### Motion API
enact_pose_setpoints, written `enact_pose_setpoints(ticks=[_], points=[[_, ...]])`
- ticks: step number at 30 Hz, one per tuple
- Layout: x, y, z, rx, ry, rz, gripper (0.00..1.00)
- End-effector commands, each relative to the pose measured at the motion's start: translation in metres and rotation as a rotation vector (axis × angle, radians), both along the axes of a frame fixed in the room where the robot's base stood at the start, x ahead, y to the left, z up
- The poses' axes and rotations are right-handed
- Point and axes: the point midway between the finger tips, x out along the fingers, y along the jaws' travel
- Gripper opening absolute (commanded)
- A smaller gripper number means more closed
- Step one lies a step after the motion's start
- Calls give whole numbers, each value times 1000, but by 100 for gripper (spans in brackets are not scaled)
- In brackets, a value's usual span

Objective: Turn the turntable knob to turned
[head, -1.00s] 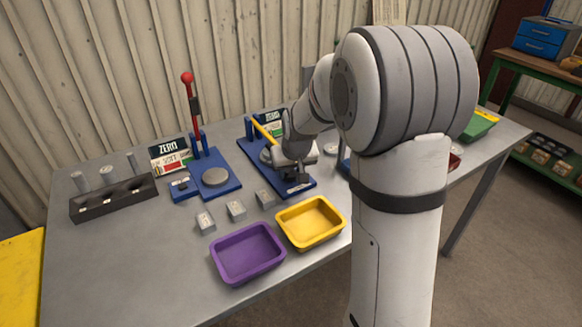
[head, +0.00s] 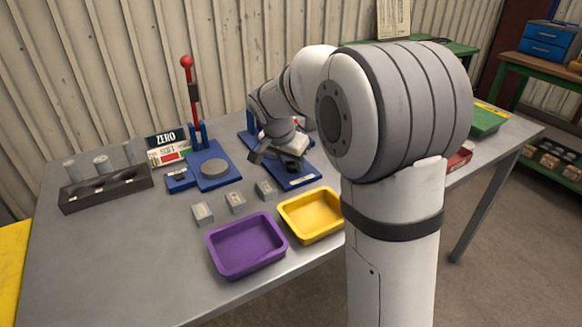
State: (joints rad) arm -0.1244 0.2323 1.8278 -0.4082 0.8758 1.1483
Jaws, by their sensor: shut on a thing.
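My gripper (head: 290,161) is low over the right blue fixture (head: 297,180), behind the yellow tray. Its fingers are small and dark here and look shut on the turntable knob. The knob itself is hidden by the fingers and the wrist, so its angle cannot be read. My wrist and forearm also cover the back of this fixture. The turntable is not clearly visible under the gripper.
A left blue fixture (head: 214,173) has a round grey disc and a tall red-knobbed lever (head: 191,100). Small grey blocks (head: 235,203), a purple tray (head: 247,245) and a yellow tray (head: 311,214) stand in front. A dark rack (head: 106,187) is at left.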

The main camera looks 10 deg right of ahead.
Motion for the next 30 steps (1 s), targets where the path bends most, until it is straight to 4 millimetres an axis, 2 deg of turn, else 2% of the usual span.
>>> enact_pose_setpoints(ticks=[9,22,23,30], points=[[0,1,-1,1,3,-81,12],[0,1,-1,3,3,-88,12],[0,1,-1,2,3,-87,37],[0,1,0,1,2,-87,56]])
